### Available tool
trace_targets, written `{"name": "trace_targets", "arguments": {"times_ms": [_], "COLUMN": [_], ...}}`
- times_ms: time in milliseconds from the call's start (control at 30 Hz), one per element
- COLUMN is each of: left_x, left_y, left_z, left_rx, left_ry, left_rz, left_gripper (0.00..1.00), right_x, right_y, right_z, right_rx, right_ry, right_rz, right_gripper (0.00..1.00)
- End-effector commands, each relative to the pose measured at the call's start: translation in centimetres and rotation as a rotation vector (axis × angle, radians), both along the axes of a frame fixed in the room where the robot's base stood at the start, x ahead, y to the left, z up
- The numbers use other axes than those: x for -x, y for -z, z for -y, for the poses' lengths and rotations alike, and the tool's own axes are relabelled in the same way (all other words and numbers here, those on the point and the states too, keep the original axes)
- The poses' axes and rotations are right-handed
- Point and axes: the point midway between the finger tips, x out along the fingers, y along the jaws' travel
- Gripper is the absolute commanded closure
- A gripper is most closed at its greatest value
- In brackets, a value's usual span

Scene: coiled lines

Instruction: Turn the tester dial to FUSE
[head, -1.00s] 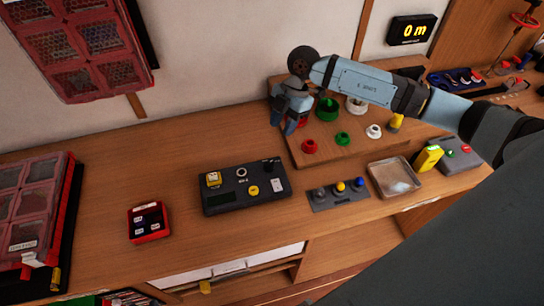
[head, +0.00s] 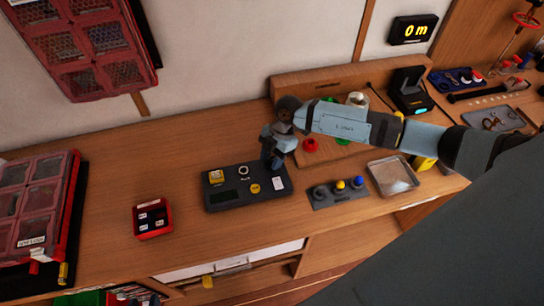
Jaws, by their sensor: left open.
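The tester (head: 232,201) is a dark box on the bench with a dark screen. Its top carries a black round part with a pale ring (head: 244,170), a yellow round knob (head: 254,188), a yellow block (head: 216,177) and a white label (head: 279,184). The lettering is too small to read, so I cannot tell where the dial points or where FUSE is. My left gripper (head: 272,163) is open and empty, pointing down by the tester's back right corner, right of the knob. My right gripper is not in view.
A small red bin (head: 152,232) stands left of the tester. A panel with several coloured knobs (head: 339,193) and a metal tray (head: 393,187) lie to the right. A wooden board (head: 296,91) with coloured fittings is behind, partly covered by my arm. Bench between bin and tester is clear.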

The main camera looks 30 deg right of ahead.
Motion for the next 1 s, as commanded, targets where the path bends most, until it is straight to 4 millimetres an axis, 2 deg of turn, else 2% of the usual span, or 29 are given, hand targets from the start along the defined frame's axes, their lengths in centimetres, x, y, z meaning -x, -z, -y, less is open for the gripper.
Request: {"name": "trace_targets", "arguments": {"times_ms": [33,200,667,1000], "left_x": [0.01,0.01,0.0,0.0], "left_y": [0.01,0.01,0.19,0.92], "left_z": [0.0,0.0,0.01,0.14], "left_rx": [0.0,0.0,0.001,0.003], "left_ry": [0.0,0.0,-0.001,0.001], "left_rz": [0.0,0.0,-0.001,-0.002], "left_gripper": [0.57,0.57,0.57,0.57], "right_x": [0.0,0.01,0.12,0.0], "right_y": [-0.01,0.01,0.23,0.43], "right_z": [0.01,0.02,-0.07,-0.2], "right_rx": [0.0,0.0,0.0,0.0], "right_ry": [0.0,0.0,-0.051,-0.292], "right_rz": [0.0,0.0,-0.005,-0.006], "right_gripper": [0.63,1.0,1.0,1.0]}}
